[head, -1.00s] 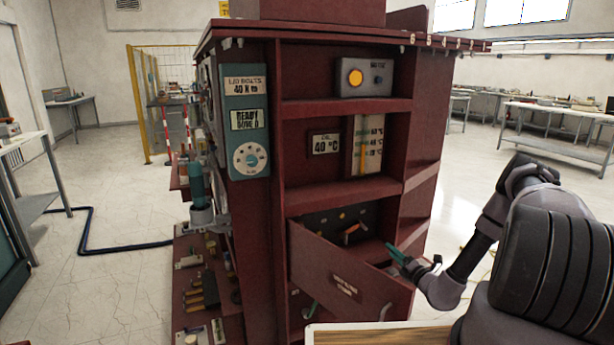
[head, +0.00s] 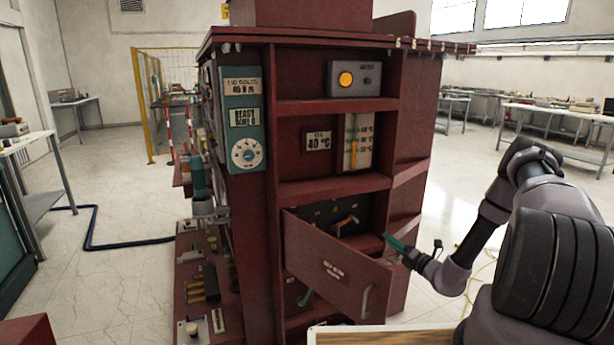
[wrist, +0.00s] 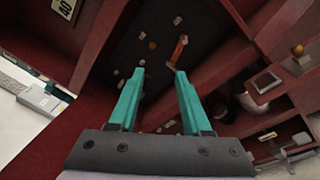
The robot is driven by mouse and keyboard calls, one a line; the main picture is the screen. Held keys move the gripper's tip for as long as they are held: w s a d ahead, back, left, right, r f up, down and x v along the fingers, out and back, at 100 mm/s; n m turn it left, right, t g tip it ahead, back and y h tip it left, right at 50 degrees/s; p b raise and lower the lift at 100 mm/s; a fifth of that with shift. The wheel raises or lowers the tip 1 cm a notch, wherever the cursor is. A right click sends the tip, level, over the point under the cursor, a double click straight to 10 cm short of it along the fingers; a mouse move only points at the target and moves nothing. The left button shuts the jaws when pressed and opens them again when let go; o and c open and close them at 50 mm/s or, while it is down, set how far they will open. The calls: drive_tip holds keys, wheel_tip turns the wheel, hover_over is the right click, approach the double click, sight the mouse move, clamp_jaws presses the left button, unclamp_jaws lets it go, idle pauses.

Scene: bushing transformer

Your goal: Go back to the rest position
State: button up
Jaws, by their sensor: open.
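My gripper (head: 398,244) is at the right side of the dark red cabinet (head: 334,188), in front of the lower compartment. In the wrist view its two teal fingers (wrist: 156,88) are apart with nothing between them. Ahead of the fingers is a dark panel (wrist: 140,45) with small round knobs and an orange-red handle (wrist: 178,50). The same handle (head: 345,221) shows in the head view inside the compartment. A hinged red door (head: 335,268) with a label and a metal handle stands partly open below and left of my gripper.
A teal gauge box (head: 243,120) hangs on the cabinet's left side. A shelf above holds a grey box with a yellow button (head: 346,79). A wood-topped surface (head: 380,335) is at the bottom front. Open floor (head: 465,170) lies right of the cabinet.

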drive_tip(key=a+r+n+g+y, duration=0.3)
drive_tip(key=r+n, duration=0.2)
drive_tip(key=r, duration=0.3)
drive_tip(key=a+r+n+g+y, duration=0.35)
drive_tip(key=r+n, duration=0.25)
drive_tip(key=r, duration=0.2)
drive_tip(key=s+a+r+n+g+h, duration=0.1)
drive_tip(key=s+a+r+n+g, duration=0.2)
drive_tip(key=s+r+n+g, duration=0.25)
drive_tip(key=s+a+r+n+g+h, duration=0.25)
drive_tip(key=s+r+n, duration=0.3)
drive_tip(key=r, duration=0.35)
drive_tip(key=s+d+r+n+t+h, duration=0.2)
drive_tip(key=s+d+r+n+h, duration=0.1)
drive_tip(key=s+r+n+h, duration=0.2)
drive_tip(key=s+d+r+n+t+h, duration=0.3)
drive_tip(key=s+r+n, duration=0.7)
drive_tip(key=s, duration=0.8)
wheel_tip(320, 180, up, 4)
drive_tip(key=shift+s+d+f+t+h, duration=0.2)
drive_tip(key=shift+d+t+h, duration=0.15)
drive_tip(key=shift+d+h, duration=0.55)
drive_tip(key=shift+a, duration=0.3)
